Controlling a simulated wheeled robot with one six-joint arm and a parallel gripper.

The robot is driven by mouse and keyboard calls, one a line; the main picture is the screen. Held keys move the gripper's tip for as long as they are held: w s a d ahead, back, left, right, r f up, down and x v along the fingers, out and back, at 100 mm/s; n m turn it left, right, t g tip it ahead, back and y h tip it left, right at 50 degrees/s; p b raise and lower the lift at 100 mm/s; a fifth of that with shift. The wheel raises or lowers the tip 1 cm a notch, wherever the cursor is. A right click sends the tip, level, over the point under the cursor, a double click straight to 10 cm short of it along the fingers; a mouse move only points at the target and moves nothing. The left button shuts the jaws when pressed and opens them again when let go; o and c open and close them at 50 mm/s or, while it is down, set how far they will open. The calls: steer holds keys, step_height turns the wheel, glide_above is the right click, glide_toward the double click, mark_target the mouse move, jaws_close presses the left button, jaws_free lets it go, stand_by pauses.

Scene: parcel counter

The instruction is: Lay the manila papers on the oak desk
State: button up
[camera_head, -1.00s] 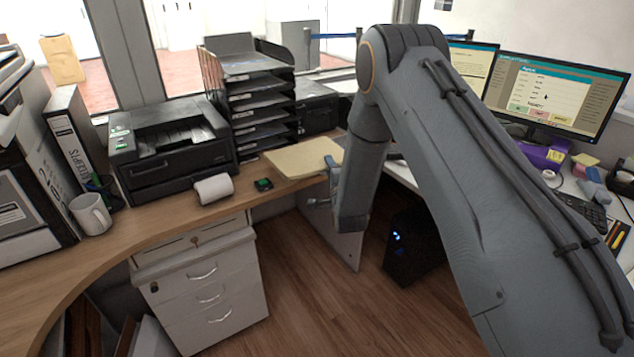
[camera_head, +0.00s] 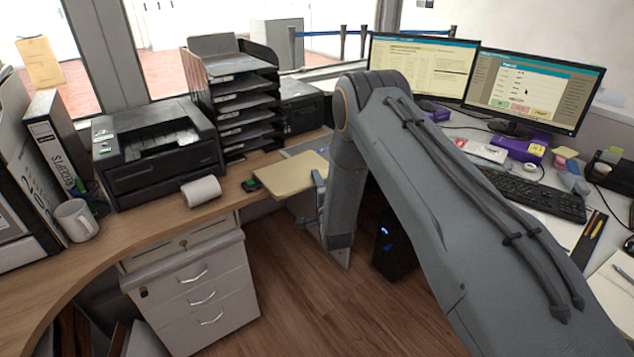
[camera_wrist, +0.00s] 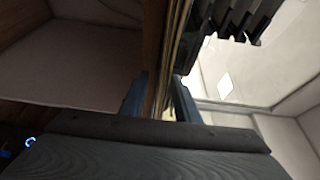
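The manila papers (camera_head: 287,177), a flat yellowish stack, are at the inner edge of the oak desk (camera_head: 120,238), with their near part jutting out past it. My gripper (camera_head: 318,182) is at their right side, its fingers above and below the stack. In the wrist view the papers (camera_wrist: 177,40) show edge-on between the two blue-grey fingers of my gripper (camera_wrist: 160,95), which looks shut on them. A brown strip also shows between the fingers there. Whether the papers' far part touches the desk I cannot tell.
A paper roll (camera_head: 201,190) and a small green-topped item (camera_head: 250,185) lie left of the papers. The printer (camera_head: 158,148) and black tray stack (camera_head: 238,95) stand behind. Drawers (camera_head: 200,290) are below. A mug (camera_head: 76,220) stands left. Bare wood runs along the front.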

steer(key=shift+r, duration=0.1)
steer(key=s+d+b, duration=0.1)
steer(key=s+d, duration=0.1)
steer(key=s, duration=1)
steer(key=s+d+r+n+g+h, duration=0.2)
steer(key=s+d+r+n+g, duration=0.35)
steer(key=d+n+g, duration=0.3)
steer(key=s+d+r+n+g, duration=0.2)
steer(key=s+r+g, duration=0.1)
steer(key=s, duration=0.6)
steer(key=s+d+r+n+g+h, duration=0.1)
steer(key=s+d+r+n+g, duration=0.2)
steer(key=s, duration=0.6)
steer(key=s+d+r+n+g, duration=0.2)
steer(key=s+r+g, duration=0.1)
steer(key=s, duration=0.6)
steer(key=shift+s+d, duration=0.2)
steer(key=shift+d, duration=0.05)
steer(key=shift+c, duration=0.5)
